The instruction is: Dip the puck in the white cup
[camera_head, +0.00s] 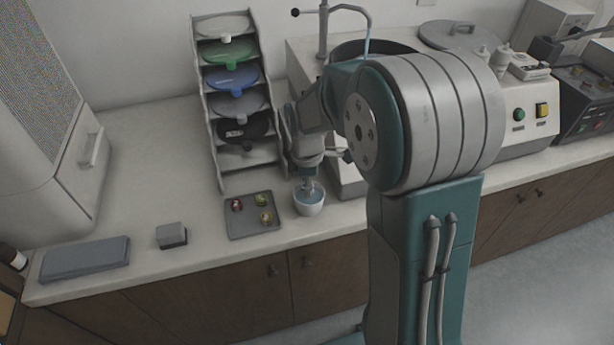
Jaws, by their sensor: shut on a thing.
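The white cup (308,205) stands on the counter near its front edge, beside a grey tray. It has blue-grey contents at its top. My gripper (309,187) points down directly over the cup, with its lower end at or just inside the rim. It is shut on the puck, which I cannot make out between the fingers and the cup. Whether the puck touches the contents cannot be told from this view.
The grey tray (232,224) left of the cup holds several small round pieces. A rack (220,165) of coloured discs stands behind. A machine with buttons (528,125) is right. The left counter is mostly clear.

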